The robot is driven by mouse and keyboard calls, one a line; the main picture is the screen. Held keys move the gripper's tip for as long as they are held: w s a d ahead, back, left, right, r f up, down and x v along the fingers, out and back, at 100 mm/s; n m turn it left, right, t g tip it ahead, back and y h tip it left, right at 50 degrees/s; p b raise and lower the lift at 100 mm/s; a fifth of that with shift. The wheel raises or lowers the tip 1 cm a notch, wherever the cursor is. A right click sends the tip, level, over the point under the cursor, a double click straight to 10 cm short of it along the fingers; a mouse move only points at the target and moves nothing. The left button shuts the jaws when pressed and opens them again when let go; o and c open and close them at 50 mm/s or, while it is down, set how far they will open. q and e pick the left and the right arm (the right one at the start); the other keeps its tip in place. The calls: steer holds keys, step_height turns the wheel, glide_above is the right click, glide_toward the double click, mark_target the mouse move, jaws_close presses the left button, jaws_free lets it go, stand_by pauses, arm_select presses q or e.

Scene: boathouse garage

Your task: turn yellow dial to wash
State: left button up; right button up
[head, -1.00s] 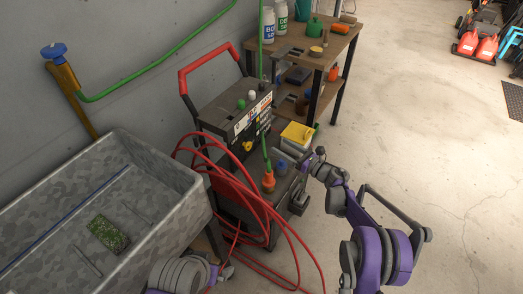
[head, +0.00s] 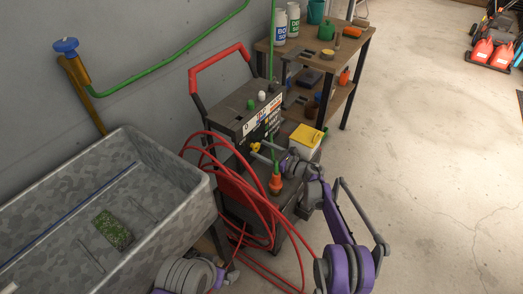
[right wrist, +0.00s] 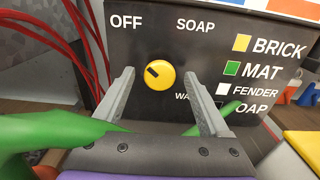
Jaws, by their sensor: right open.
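The yellow dial (right wrist: 160,78) sits on a dark control panel (right wrist: 215,60) marked OFF at upper left, SOAP at upper right and a partly hidden label starting WA at lower right. The dial's dark mark points up and left, toward OFF. My right gripper (right wrist: 160,74) is open, its two fingers on either side of the dial. I cannot tell whether they touch it. In the head view the right gripper (head: 264,149) reaches the front of the washer cart (head: 240,125), and the dial (head: 254,147) shows beside it. Part of my left arm shows at the bottom; its jaws cannot be made out.
Red hoses (head: 262,215) loop in front of the cart. A green-and-orange wand (head: 276,183) stands close below my right gripper. A yellow-lidded container (head: 306,137) stands to the right. A grey trough (head: 165,225) is at left, a wooden shelf (head: 345,48) behind.

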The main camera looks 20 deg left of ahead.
steer(key=shift+w+a, duration=0.1)
steer(key=shift+a, duration=0.15)
jaws_close()
stand_by(0.3)
